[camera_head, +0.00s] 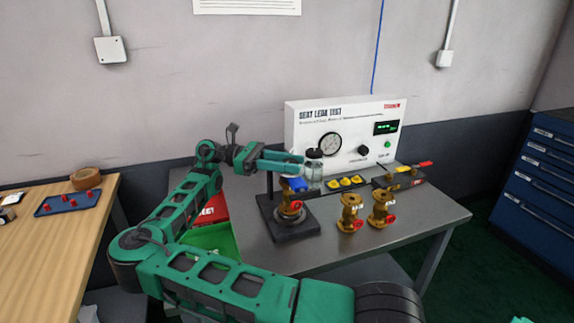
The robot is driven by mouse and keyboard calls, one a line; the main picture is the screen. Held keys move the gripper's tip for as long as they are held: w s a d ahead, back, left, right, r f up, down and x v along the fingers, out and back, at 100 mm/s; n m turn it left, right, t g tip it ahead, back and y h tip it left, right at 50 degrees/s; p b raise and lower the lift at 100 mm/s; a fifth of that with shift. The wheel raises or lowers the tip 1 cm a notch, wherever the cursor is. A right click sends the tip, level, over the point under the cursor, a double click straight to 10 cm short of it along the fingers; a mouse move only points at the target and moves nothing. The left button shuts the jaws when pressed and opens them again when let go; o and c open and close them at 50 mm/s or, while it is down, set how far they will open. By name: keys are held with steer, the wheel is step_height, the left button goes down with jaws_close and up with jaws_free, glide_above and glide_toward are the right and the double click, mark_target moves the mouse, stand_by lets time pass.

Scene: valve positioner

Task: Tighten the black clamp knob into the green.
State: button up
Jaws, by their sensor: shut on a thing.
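My gripper (297,160) reaches in from the left at the top of the black clamp stand (269,184). It is shut at the place of the black clamp knob, which my gripper and wrist hide. A brass valve (290,207) with a red part stands upright on the stand's black base (293,228). A blue part (294,184) sits just above the valve, below my gripper. The white test panel (345,112) behind has a round dial (330,144) and a lit green display (386,128). The dial's needle and the display's digits are too small to read.
A clear jar (314,167) stands close behind my gripper. Two brass valves (350,212) (381,208) stand to the right on the grey table (420,222). Yellow pieces (345,182) lie before the panel. Red and green bins (212,238) are at the table's left.

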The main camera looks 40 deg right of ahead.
steer(key=shift+w, duration=0.1)
steer(key=o, duration=1.1)
steer(key=shift+c, duration=0.2)
steer(key=v, duration=1.1)
